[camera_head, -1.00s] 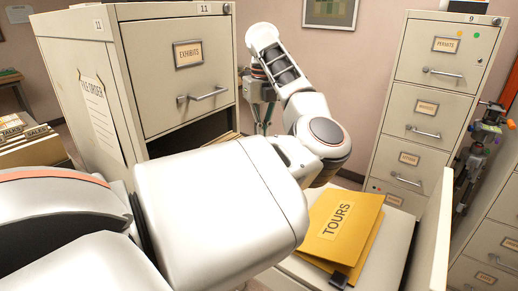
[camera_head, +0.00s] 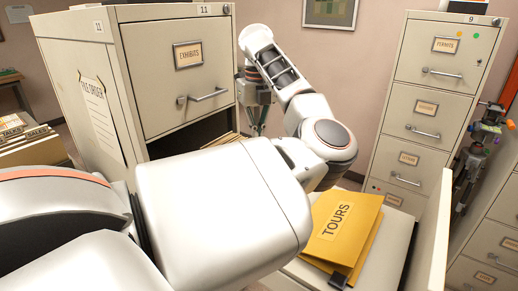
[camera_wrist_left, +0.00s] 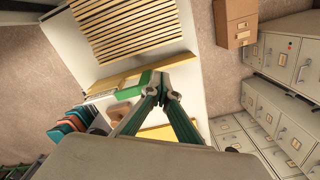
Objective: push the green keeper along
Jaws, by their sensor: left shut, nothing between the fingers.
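The green keeper (camera_wrist_left: 144,84) shows in the left wrist view as a green strip running across the pale drawer, just beyond my left gripper. My left gripper (camera_wrist_left: 162,92) is shut and empty, its fingertips together close against the green strip; I cannot tell whether they touch. In the head view the gripper (camera_head: 259,118) points down by the open drawer of the exhibits cabinet (camera_head: 185,80). The keeper is hidden there behind my arm and the cabinet. At the right edge a gripper-like mechanism (camera_head: 480,150) seems to be my right gripper; its fingers are unclear.
A row of tan folders (camera_wrist_left: 125,30) fills the drawer beyond the keeper. A yellow TOURS folder (camera_head: 343,228) lies on a pale surface at the front right. Cabinet 9 (camera_head: 432,100) stands at the back right. A box of files (camera_head: 30,148) is at the left.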

